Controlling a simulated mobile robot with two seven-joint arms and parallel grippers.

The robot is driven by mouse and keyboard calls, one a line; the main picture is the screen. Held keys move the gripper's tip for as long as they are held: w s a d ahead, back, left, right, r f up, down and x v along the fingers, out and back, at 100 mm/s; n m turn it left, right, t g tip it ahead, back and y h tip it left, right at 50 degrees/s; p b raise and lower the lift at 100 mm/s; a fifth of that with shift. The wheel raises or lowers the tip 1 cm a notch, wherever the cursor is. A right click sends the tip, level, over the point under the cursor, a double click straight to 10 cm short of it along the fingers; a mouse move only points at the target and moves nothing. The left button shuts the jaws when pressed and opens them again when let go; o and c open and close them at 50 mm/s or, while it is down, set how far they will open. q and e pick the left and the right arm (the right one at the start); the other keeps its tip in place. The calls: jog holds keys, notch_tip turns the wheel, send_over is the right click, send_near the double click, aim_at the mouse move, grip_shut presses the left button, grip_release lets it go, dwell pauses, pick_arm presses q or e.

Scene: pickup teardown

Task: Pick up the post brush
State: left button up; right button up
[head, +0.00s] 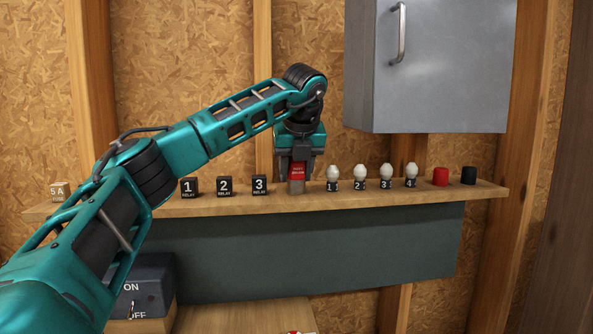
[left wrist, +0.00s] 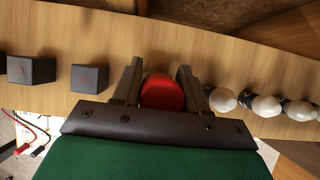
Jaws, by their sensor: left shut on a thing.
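The post brush (head: 297,174) is a small upright piece with a red, lettered upper part and a pale lower part, on the wooden shelf between the relay blocks and the bulbs. My left gripper (head: 298,168) points down from above with its fingers on either side of the brush, shut on its red part. In the left wrist view the brush's round red top (left wrist: 162,92) sits between the two dark fingers (left wrist: 160,90). The brush's base appears at the shelf surface; I cannot tell whether it is lifted slightly. My right gripper is not in view.
On the wooden shelf (head: 400,196), relay blocks (head: 225,187) stand left of the brush and several numbered bulbs (head: 359,176) stand close on its right. Red (head: 440,177) and black (head: 468,175) caps sit farther right. A grey cabinet (head: 435,70) hangs above the right side.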

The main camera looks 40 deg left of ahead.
pick_arm(q)
jog(key=shift+r, duration=0.15)
notch_tip(320, 180, up, 20)
jog(key=p, duration=0.5)
